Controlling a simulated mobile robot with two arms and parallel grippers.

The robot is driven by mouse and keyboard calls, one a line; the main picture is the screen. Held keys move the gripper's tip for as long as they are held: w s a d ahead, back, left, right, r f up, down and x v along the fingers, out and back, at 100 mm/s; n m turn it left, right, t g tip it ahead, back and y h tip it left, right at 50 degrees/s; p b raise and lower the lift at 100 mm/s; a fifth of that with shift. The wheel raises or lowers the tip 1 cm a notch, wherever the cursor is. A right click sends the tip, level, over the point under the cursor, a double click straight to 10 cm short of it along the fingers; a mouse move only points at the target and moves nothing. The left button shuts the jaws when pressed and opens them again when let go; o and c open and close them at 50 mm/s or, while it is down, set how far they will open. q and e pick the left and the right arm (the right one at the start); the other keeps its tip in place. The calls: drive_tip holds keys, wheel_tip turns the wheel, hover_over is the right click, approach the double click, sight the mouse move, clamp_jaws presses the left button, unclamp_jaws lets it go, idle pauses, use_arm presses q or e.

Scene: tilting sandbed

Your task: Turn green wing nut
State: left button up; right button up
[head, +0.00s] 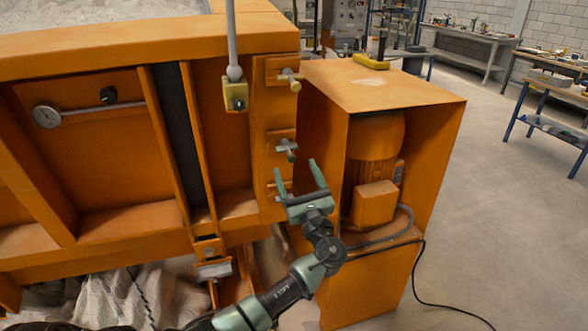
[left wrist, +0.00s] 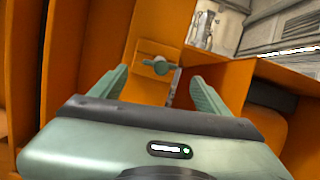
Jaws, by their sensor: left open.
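A column of wing nuts sits on orange plates at the right end of the orange sandbed frame. The middle, grey-green wing nut (head: 286,149) looks like the green one. The top wing nut (head: 290,79) is yellowish. The lowest is partly hidden behind my left gripper (head: 296,167), and its colour is unclear. My left gripper is open and empty, with its fingers pointing up just below the middle nut in the head view. In the left wrist view, a grey-green wing nut (left wrist: 158,66) shows ahead between the open fingertips, apart from them. My right gripper is not in view.
An orange motor housing (head: 376,150) with a flat top stands close to the right of the nuts. A grey rod with a yellow block (head: 235,94) hangs to their upper left. A black cable (head: 425,290) lies on the floor.

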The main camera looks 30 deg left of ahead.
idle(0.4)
use_arm(q)
wheel_tip(320, 180, down, 26)
drive_tip(key=s+n+g+h, duration=0.1)
drive_tip(key=s+g+h, duration=0.1)
drive_tip(key=h, duration=0.5)
drive_tip(key=s+d+f+n+g+h, duration=0.25)
drive_tip(key=s+f, duration=0.45)
drive_tip(key=f, duration=0.4)
drive_tip(key=s+d+f+n+g+h, duration=0.1)
drive_tip(key=s+f+n+g+h, duration=0.15)
drive_tip(key=s+f, duration=0.65)
drive_tip(key=s+d+f+n+g+h, duration=0.1)
drive_tip(key=s+f+n, duration=0.4)
drive_tip(key=s, duration=0.7)
drive_tip(key=s+d+f+n+g+h, duration=0.2)
drive_tip(key=s+d+f+n, duration=0.3)
drive_tip(key=s+f, duration=0.4)
drive_tip(key=s+d+f+n+g+h+b, duration=0.1)
drive_tip(key=s+d+f+n, duration=0.3)
drive_tip(key=s, duration=1.3)
wheel_tip(320, 180, down, 4)
drive_tip(key=shift+d+r+n+g+h, duration=0.15)
drive_tip(key=shift+n+g+h, duration=0.35)
drive_tip(key=shift+n+g, duration=0.45)
drive_tip(key=shift+s, duration=0.1)
